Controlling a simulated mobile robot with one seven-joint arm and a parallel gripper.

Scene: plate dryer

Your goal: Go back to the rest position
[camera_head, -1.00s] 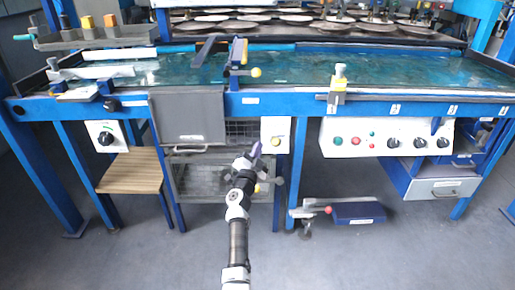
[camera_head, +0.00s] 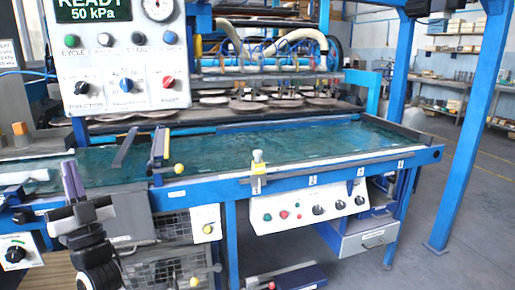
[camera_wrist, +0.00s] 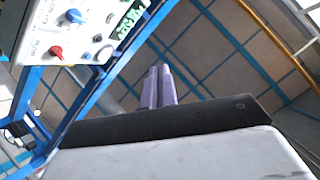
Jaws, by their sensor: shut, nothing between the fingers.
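My gripper (camera_head: 70,168) is at the lower left of the head view, pointing up, with its two purple fingers close together. It is in front of the left part of the plate dryer (camera_head: 290,150). In the wrist view, my gripper (camera_wrist: 157,74) is shut and empty, its fingers side by side against the ceiling. The wrist view looks upward past the machine's control panel. No contact between the gripper and the machine can be made out.
A grey control panel (camera_head: 125,50) with buttons and dials hangs at the upper left. A blue post (camera_head: 465,150) stands at the right, with open floor (camera_head: 480,250) beyond it. A grey drawer (camera_head: 368,240) is under the dryer.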

